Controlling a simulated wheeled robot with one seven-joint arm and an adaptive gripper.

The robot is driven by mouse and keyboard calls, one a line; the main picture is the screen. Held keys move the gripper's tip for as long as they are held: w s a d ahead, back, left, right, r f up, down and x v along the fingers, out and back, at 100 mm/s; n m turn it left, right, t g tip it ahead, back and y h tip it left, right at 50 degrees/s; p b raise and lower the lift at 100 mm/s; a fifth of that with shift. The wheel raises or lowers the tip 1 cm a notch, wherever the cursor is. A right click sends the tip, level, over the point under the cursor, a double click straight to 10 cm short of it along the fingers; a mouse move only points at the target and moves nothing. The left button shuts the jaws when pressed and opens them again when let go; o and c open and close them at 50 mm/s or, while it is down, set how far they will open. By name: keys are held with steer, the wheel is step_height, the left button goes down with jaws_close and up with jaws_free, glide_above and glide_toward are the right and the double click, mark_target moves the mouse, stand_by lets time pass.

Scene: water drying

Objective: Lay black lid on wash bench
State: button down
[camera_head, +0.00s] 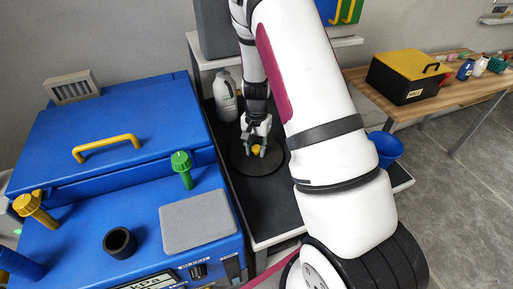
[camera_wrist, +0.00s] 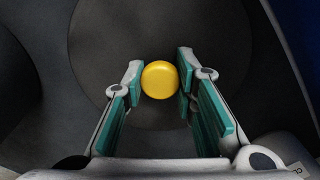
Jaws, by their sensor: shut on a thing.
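The black lid (camera_head: 270,164) is a round dark disc with a yellow knob (camera_head: 256,149) at its middle. It is low over the dark top of the wash bench (camera_head: 274,215); whether it touches the top I cannot tell. My gripper (camera_head: 257,148) points down over the lid, its teal fingers shut on the yellow knob. In the wrist view the knob (camera_wrist: 160,80) sits between the fingertips (camera_wrist: 160,82), with the lid (camera_wrist: 110,45) as a dark disc behind it. My arm hides part of the bench.
A white bottle (camera_head: 226,95) stands behind the lid on the bench. A blue machine (camera_head: 120,130) with yellow and green handles is close on the left. A blue bucket (camera_head: 386,148) is at the right. A yellow-topped black box (camera_head: 407,78) stands on a wooden table (camera_head: 440,98).

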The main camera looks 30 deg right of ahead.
steer(key=shift+f, duration=0.1)
steer(key=c, duration=1.3)
jaws_free()
step_height(320, 180, up, 12)
step_height(320, 180, up, 10)
steer(key=n+t, duration=0.1)
steer(key=n, duration=0.2)
glide_above(256, 148)
steer(key=s+a, duration=0.4)
steer(key=a, duration=0.1)
steer(key=s+a+r+n+t, duration=0.1)
steer(key=s+a+r+n, duration=0.1)
steer(key=s, duration=0.5)
steer(key=s+a+r+n+t, duration=0.1)
steer(key=s+a+r+n, duration=0.2)
steer(key=s+r, duration=0.2)
steer(key=s+a+r+n, duration=0.3)
steer(key=s+r, duration=0.1)
steer(key=s, duration=0.6)
steer(key=shift+a+t, duration=0.25)
steer(key=shift+t, duration=0.15)
